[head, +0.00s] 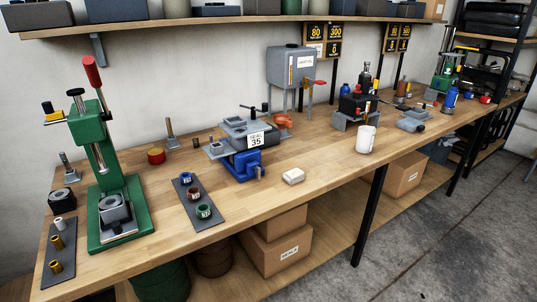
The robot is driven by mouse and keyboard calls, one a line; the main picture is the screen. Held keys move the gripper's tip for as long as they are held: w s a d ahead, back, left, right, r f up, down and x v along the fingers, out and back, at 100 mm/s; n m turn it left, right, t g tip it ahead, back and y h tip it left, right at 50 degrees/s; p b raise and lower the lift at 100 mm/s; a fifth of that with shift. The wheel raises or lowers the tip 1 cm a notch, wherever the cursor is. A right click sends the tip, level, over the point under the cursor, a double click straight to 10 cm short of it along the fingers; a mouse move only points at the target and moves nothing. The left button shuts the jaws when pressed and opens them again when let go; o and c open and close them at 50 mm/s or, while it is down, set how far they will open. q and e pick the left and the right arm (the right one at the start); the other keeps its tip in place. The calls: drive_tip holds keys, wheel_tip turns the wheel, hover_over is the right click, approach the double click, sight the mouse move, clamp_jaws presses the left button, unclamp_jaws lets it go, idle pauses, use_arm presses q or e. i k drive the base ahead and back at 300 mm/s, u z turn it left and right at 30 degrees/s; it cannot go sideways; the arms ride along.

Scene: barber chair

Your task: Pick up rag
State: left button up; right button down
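A small white folded piece (293,176) that looks like the rag lies flat near the front edge of the wooden workbench (260,200), right of the blue vise. Its cloth texture is too small to make out for certain. Nothing touches it, and its top and front faces are unobstructed. Neither my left gripper nor my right gripper shows in the head view.
A green press (105,180) with a red handle stands at left. A dark tray (198,200) holds several small cups. A blue vise (243,162) carries a "35" sign. A white cup (366,139) stands at right. Cardboard boxes (277,250) sit below. Grey floor (430,220) is open in front.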

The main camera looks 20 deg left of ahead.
sight(294, 176)
drive_tip(key=z, duration=1.05)
drive_tip(key=i, duration=3.25)
drive_tip(key=u, duration=1.45)
